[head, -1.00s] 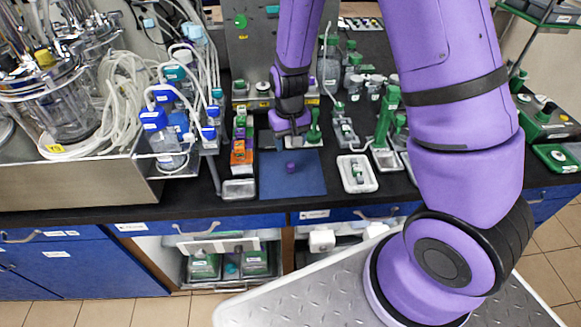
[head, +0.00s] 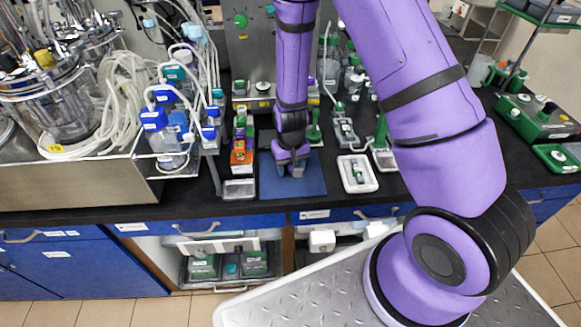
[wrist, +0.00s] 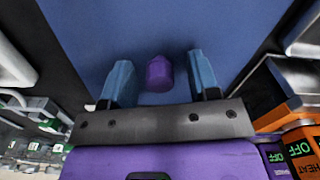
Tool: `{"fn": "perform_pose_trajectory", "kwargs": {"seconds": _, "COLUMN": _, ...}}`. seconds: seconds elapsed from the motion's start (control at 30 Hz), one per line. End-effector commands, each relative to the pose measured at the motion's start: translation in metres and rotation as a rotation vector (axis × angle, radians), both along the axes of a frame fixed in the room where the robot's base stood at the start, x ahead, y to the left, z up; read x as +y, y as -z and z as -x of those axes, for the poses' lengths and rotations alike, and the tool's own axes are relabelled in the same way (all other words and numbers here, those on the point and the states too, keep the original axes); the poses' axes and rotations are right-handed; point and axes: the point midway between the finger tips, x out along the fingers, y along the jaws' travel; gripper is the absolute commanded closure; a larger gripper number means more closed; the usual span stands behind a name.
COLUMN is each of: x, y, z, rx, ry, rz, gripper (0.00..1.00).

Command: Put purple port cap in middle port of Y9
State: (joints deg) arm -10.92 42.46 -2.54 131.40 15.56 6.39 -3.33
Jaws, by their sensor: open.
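The purple port cap (wrist: 159,74) stands on the blue mat (wrist: 100,30) in the wrist view. My gripper (wrist: 161,80) is open, with its two blue fingers on either side of the cap and a gap on each side. In the head view my gripper (head: 291,170) is low over the blue mat (head: 310,185), and it hides the cap there. A vessel labelled Y9 (head: 65,105) stands at the left; its middle port cannot be made out.
Left of the mat are a small metal tray (head: 240,189) and an orange-and-purple block unit (head: 241,150). Right of it is a white tray (head: 357,174) with a small green-and-white item. Coiled white tubing (head: 125,95) lies beside the vessel.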

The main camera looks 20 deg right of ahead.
Motion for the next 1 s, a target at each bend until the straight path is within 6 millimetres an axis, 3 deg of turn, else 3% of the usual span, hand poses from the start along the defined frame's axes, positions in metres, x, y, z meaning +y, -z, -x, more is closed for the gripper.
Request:
{"fn": "perform_pose_trajectory", "kwargs": {"seconds": 0.23, "x": 0.0001, "y": 0.0012, "z": 0.0, "rx": 0.0, "ry": 0.0, "rz": 0.0, "gripper": 0.44}}
{"fn": "perform_pose_trajectory", "kwargs": {"seconds": 0.47, "x": 0.0, "y": 0.0011, "z": 0.0001, "rx": 0.0, "ry": 0.0, "rz": 0.0, "gripper": 0.95}}
{"fn": "perform_pose_trajectory", "kwargs": {"seconds": 0.57, "x": 0.0001, "y": 0.0011, "z": 0.0, "rx": 0.0, "ry": -0.001, "rz": 0.0, "gripper": 0.99}}
{"fn": "perform_pose_trajectory", "kwargs": {"seconds": 1.0, "x": -0.0034, "y": -0.0085, "z": -0.0033, "rx": -0.001, "ry": 0.001, "rz": 0.0, "gripper": 0.99}}
